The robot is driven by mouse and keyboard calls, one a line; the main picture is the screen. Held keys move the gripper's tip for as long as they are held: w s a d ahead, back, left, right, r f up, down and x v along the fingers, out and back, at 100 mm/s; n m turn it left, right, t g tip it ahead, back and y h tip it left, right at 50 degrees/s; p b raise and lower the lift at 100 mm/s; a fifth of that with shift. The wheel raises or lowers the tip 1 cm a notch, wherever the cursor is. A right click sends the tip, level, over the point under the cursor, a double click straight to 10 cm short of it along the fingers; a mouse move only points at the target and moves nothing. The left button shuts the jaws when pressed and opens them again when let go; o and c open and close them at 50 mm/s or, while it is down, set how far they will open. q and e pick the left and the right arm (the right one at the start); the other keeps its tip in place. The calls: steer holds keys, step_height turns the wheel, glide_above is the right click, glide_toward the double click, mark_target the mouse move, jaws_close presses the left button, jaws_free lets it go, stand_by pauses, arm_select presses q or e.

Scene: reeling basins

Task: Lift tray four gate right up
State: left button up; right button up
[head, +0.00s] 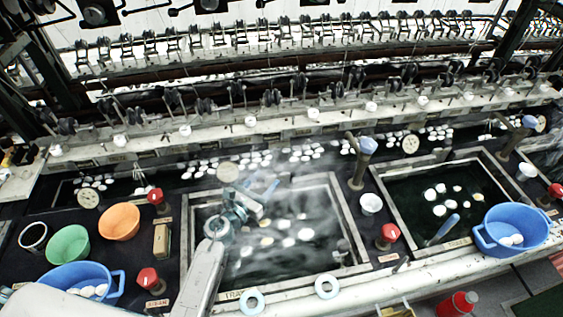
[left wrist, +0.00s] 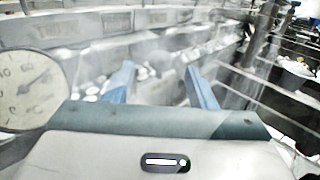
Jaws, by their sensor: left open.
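My left gripper (head: 264,188) is open and empty, with blue fingers, over the back part of the middle basin (head: 187,240). Its two fingers stand apart in the left wrist view (left wrist: 163,85). The middle basin holds dark water with several white cocoons under steam. A tray label (head: 236,295) is on its front edge; its number is too small to read. A blue-topped post (head: 366,147) stands upright at the basin's back right, apart from my gripper. I cannot tell which part is the tray four gate. My right gripper is not in view.
A dial gauge (head: 228,172) stands close behind my left gripper and shows in the left wrist view (left wrist: 30,90). Red-topped knobs (head: 387,235) flank the basin. Blue (head: 75,280), green (head: 68,245) and orange (head: 119,222) bowls stand at left. Another basin (head: 385,190) lies right.

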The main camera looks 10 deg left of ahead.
mark_target(275, 170)
arm_select(q)
steer(key=p+x, duration=0.1)
steer(key=x, duration=0.7)
steer(key=shift+w+d+r, duration=0.1)
steer(key=shift+w+d, duration=0.05)
steer(key=shift+w, duration=0.05)
steer(key=shift+w+d, duration=0.15)
steer(key=shift+w, duration=0.1)
steer(key=shift+c, duration=0.4)
